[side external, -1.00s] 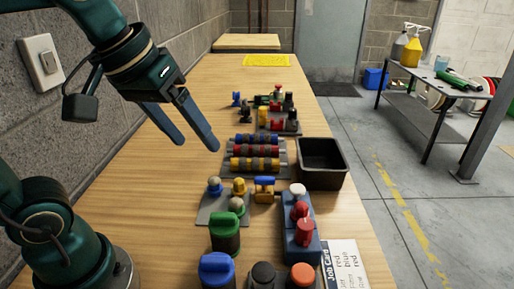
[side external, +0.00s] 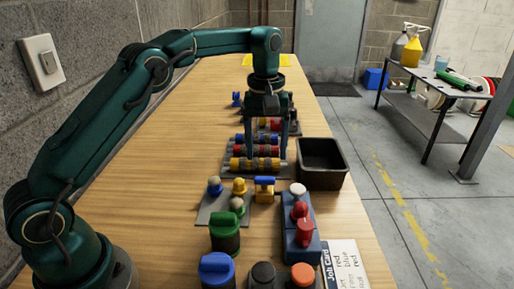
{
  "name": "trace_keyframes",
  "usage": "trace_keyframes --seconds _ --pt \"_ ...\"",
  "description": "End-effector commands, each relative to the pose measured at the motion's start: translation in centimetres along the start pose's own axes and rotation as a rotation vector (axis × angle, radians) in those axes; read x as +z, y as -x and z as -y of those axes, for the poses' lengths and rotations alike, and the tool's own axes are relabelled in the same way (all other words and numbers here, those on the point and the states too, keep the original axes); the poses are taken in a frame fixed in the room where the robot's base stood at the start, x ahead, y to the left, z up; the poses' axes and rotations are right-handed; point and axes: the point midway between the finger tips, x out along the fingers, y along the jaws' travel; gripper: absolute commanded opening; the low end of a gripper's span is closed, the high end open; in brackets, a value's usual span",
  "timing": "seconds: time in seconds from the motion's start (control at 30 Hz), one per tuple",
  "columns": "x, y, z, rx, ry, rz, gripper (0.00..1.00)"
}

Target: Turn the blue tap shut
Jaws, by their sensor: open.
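The blue tap (side external: 264,183) is a small brass-coloured body with a blue handle on top, near the middle of the bench. Its handle seems to lie left to right in the picture. My gripper (side external: 267,156) points straight down with its two fingers apart and nothing between them. It shows just above the tap in the picture, over or in front of the rack of coloured rods (side external: 262,176). It does not touch the tap. The exact height of the fingertips cannot be told.
A black bin (side external: 321,165) stands right of the rack. A grey pad with knobs (side external: 210,209) is left of the tap. A blue block with red and white knobs (side external: 301,240) is right. Green (side external: 225,232) and blue-lidded (side external: 217,270) jars stand in front. Left bench is clear.

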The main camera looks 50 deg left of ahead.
Motion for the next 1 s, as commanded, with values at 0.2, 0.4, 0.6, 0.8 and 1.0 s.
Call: trace_keyframes --seconds 0.2,0.4,0.6,0.8,1.0 --pt "0.2 -2.2 0.3 -0.027 0.001 0.030 0.72" --pt "0.3 -4.3 0.4 -0.026 0.000 0.029 0.72" --pt "0.3 -6.2 0.4 -0.024 0.000 0.028 0.72" --pt "0.3 -6.5 0.4 -0.023 0.000 0.027 0.72" --pt "0.3 -6.4 0.4 -0.022 -0.001 0.026 0.34"
